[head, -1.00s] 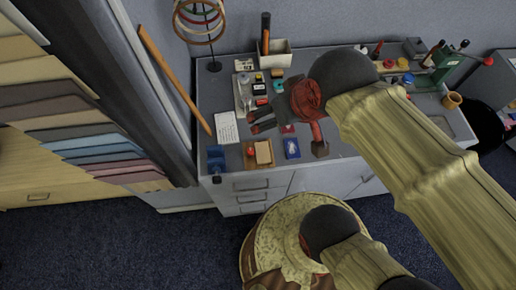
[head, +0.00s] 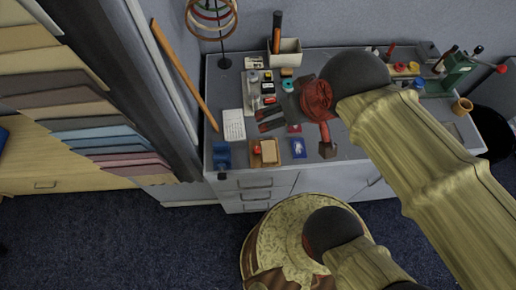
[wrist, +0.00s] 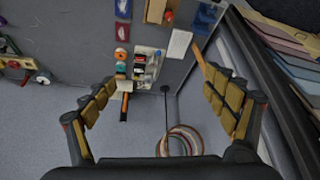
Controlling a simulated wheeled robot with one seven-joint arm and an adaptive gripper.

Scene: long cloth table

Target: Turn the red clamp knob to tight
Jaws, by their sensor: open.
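A small red knob (head: 257,149) sits on a wooden board (head: 278,157) beside a pale wood block, near the front left edge of the bench; I take it for the clamp knob. My gripper (head: 266,119) is open and empty above the bench, behind and slightly right of the knob in the head view. In the wrist view the fingers (wrist: 160,92) are wide apart with nothing between them, and the knob lies beyond them.
A blue fixture (head: 221,153) stands left of the board and a blue card (head: 298,148) lies right. A white card (head: 233,125) lies behind it. A tray of small items (head: 253,93) and a ring stand (head: 224,62) are further back. A green press (head: 458,72) stands right.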

